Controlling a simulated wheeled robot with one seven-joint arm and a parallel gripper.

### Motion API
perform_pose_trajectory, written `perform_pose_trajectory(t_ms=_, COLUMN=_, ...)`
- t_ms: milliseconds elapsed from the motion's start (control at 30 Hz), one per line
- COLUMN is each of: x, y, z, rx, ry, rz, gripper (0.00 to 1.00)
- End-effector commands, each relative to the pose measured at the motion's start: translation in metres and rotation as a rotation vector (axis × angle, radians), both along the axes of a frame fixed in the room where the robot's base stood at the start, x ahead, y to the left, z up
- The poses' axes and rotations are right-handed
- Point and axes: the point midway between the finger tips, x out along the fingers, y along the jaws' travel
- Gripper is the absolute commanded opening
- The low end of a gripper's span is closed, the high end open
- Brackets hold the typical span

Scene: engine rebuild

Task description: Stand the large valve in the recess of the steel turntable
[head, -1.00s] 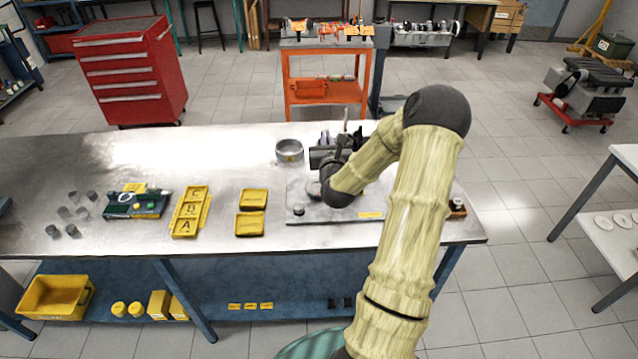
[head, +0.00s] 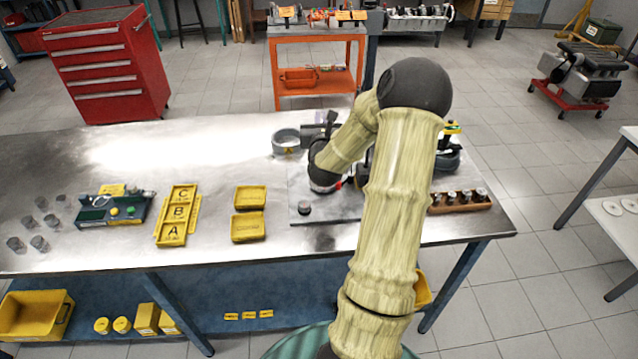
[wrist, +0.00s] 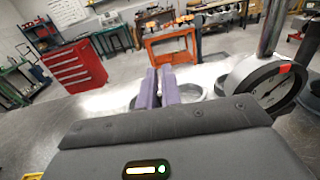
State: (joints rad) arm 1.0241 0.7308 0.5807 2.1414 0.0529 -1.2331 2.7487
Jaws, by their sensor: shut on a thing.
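My gripper (wrist: 160,88) shows in the wrist view as two purple fingers close together. It is shut on a thin thing, of which only a small pale bit shows between the tips; I take it as the large valve, mostly hidden. That piece may be the steel turntable. It shows in the wrist view (wrist: 196,92) beyond the fingers, apart from them. Its recess is not clear.
A dial gauge (wrist: 262,84) on a post stands close to the right of my fingers. A grey plate (head: 335,212) with a dark knob lies under my arm. A rack (head: 460,203) with several metal pieces is at right. Yellow trays (head: 249,228) lie left; bench between is clear.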

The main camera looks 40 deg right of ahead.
Motion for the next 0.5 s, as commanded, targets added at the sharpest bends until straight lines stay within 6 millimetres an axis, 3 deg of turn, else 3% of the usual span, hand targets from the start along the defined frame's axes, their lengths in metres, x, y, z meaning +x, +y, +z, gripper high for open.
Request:
perform_pose_trajectory(t_ms=267, x=-0.003, y=-0.006, z=0.0, rx=0.0, ry=0.0, rz=-0.01, gripper=0.0)
perform_pose_trajectory(t_ms=500, x=-0.002, y=-0.004, z=-0.031, rx=0.004, ry=0.003, rz=-0.006, gripper=0.0)
